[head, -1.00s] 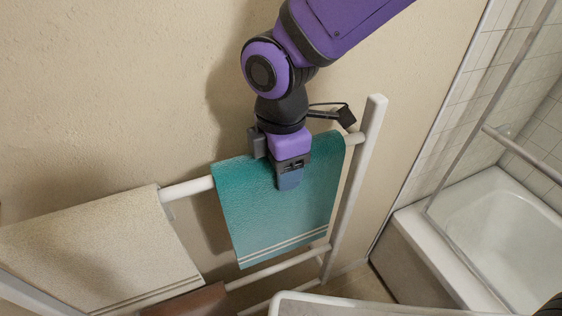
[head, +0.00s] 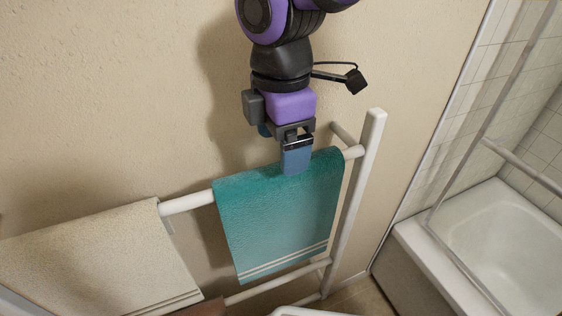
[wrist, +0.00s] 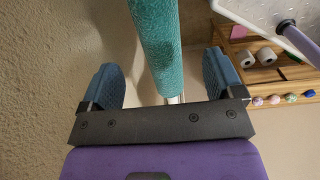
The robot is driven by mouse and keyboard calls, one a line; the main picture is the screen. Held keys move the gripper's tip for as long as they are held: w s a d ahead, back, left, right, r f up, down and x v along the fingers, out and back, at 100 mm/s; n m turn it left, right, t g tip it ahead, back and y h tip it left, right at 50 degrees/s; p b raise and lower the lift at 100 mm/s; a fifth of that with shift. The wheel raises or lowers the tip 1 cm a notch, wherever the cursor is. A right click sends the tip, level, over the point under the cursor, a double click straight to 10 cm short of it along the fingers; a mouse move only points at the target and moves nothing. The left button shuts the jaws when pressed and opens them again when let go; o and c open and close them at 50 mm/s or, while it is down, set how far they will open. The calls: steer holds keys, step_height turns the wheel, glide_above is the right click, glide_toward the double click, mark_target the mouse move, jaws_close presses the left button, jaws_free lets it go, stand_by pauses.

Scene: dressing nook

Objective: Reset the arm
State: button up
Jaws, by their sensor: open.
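My gripper (head: 283,160) points down just above the rail of a white towel rack (head: 364,160), at the teal towel (head: 285,222) draped over it. In the wrist view my gripper (wrist: 164,82) shows its two blue fingers spread wide. The teal towel also shows there (wrist: 156,40), between and beyond the fingers, and neither finger touches it in that view. In the head view one blue finger overlaps the towel's top edge; the other is mostly hidden behind the gripper body.
A beige towel (head: 95,262) hangs on the rail at the left. The wall (head: 110,90) is close behind the rack. A white bathtub (head: 505,245) stands at the right. The wrist view shows a wooden shelf (wrist: 262,68) with small items. Open space lies above the rail.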

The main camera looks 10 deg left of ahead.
steer(key=shift+r, duration=1.4)
steer(key=shift+w+d+r, duration=0.1)
steer(key=shift+d, duration=0.1)
steer(key=w+d+r+m+t, duration=0.1)
steer(key=w+d+r+m, duration=0.15)
steer(key=d+m, duration=0.45)
steer(key=w+d+r+m+t, duration=0.1)
steer(key=d+r+m+t, duration=0.2)
steer(key=d, duration=0.8)
steer(key=s+d+m, duration=0.4)
steer(key=d+m, duration=0.3)
steer(key=d, duration=0.1)
steer(key=s+d+m+t, duration=0.1)
steer(key=s+d+m, duration=0.3)
steer(key=d+m, duration=0.3)
steer(key=d, duration=0.2)
steer(key=shift+d, duration=0.3)
steer(key=shift+s, duration=0.1)
